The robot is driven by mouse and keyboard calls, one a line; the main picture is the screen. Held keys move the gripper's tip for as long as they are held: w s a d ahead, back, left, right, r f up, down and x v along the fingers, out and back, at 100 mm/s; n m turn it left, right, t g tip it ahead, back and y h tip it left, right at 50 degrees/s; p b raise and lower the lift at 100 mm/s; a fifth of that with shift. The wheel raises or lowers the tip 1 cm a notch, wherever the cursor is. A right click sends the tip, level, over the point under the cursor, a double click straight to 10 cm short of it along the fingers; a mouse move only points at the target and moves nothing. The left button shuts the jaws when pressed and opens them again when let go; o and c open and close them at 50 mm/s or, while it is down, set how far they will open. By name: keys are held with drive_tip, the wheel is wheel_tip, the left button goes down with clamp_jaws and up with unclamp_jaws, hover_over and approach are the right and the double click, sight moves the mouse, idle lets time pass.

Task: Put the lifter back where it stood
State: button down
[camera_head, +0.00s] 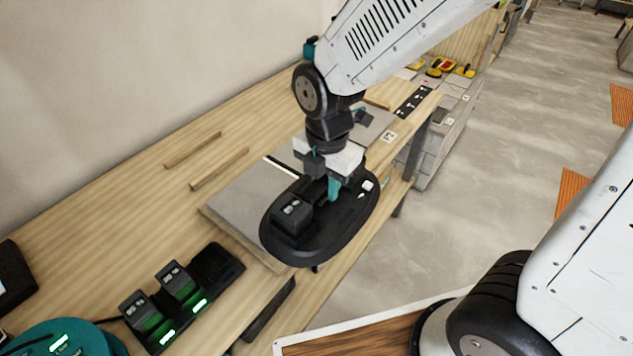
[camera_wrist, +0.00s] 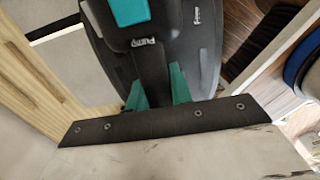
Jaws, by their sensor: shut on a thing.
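The lifter (camera_head: 335,233) is a black oval-plated tool with a dark battery block on its near end. My gripper (camera_head: 334,188) is shut on it from above, with teal fingers at its handle. The lifter hangs over the front part of the workbench, above the grey tile, and its right side reaches past the bench's edge. The head view does not clearly show the gap beneath it. In the wrist view, the lifter (camera_wrist: 204,60) fills the top middle, with its dark handle between the teal fingers (camera_wrist: 159,90).
A grey tile (camera_head: 236,206) lies on the bench (camera_head: 110,195). Two wooden strips (camera_head: 219,168) lie behind it. A charger (camera_head: 222,262) with green-lit batteries stands at the near left. Yellow and red tools (camera_head: 441,67) lie at the far end. Bare bench shows left of the tile.

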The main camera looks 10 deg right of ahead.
drive_tip(key=shift+s+a+r, duration=0.1)
drive_tip(key=shift+a+r, duration=0.1)
drive_tip(key=shift+r, duration=2.65)
